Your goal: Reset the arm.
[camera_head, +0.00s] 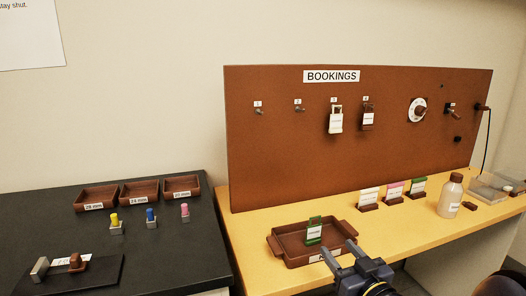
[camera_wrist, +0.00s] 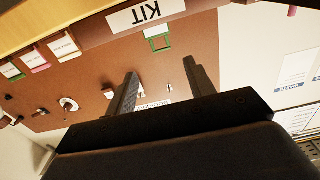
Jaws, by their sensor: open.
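My gripper (camera_head: 339,249) is at the front of the wooden bench, in front of the brown tray (camera_head: 285,253). Its two fingers are apart with nothing between them, and they also show in the wrist view (camera_wrist: 160,70). The arm's lower part runs out of the bottom of the head view. The tray holds a green-framed tag (camera_head: 314,231) with a white label. The gripper covers part of the tray's front right. The wrist view is upside down and shows the tray's KIT label (camera_wrist: 146,15) and the green tag (camera_wrist: 157,38).
A brown BOOKINGS board (camera_head: 290,155) stands behind, with hooks, two hanging tags and a dial (camera_head: 417,110). Three label cards (camera_head: 393,194), a bottle (camera_head: 450,195) and a clear case (camera_head: 490,188) stand right. The dark bench (camera_head: 150,255) holds three bins and coloured pegs.

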